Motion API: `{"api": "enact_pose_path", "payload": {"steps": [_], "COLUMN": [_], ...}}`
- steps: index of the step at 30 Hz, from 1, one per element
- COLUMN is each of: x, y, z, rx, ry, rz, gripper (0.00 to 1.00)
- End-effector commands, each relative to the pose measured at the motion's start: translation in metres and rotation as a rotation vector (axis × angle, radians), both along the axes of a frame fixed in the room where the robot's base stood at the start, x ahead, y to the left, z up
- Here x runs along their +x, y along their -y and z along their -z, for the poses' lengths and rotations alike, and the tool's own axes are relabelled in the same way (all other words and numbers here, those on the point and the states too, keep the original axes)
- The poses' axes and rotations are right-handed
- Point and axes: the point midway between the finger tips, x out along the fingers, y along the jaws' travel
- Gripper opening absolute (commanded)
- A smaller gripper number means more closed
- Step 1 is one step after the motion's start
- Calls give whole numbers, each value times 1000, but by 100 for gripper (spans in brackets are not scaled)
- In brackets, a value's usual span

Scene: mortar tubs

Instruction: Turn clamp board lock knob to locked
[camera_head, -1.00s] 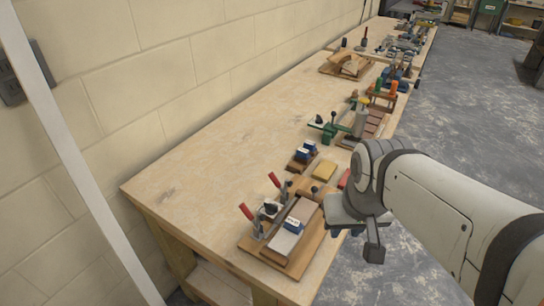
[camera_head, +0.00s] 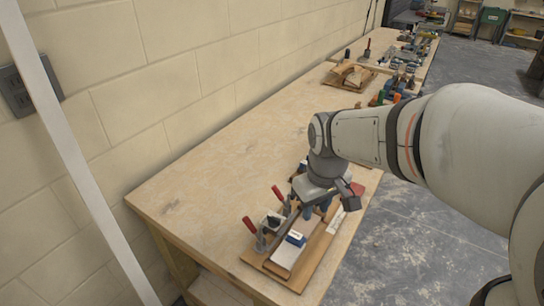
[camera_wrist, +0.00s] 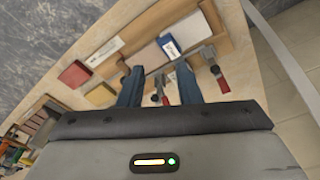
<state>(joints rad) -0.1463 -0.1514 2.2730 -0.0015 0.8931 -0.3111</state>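The wooden clamp board (camera_head: 309,273) lies on the near end of the bench and carries two red-handled clamps along its left side. One red clamp handle (camera_head: 249,225) is nearer; the other (camera_head: 278,194) is close to my gripper (camera_head: 317,208). In the wrist view, the board (camera_wrist: 213,18) is at the top, with a blue-and-white block (camera_wrist: 169,46) on it. My gripper (camera_wrist: 158,66) is open and empty, its fingers apart over the board's edge. A clamp shows between and beyond the fingers. I cannot make out the lock knob; my gripper and wrist hide part of the board.
A red block (camera_wrist: 75,74), a yellow block (camera_wrist: 101,95) and a white labelled strip (camera_wrist: 105,52) lie close to the board. Wooden pieces (camera_head: 350,77) and tools stand farther along the bench. The bench's wall side (camera_head: 215,170) is clear.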

Motion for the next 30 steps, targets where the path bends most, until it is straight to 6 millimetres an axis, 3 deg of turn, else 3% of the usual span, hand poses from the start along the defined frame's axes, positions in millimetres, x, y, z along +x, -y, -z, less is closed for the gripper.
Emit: {"api": "enact_pose_path", "payload": {"steps": [6,12,20,30], "x": [54,81,88,87], "y": [-48,-80,-90,-89], "z": [21,42,60,113], "rx": [-31,-45,-50,-50], "ry": [-71,-109,-121,-121], "rz": [-293,-471,-528,-525], "gripper": [31,31,31,31]}}
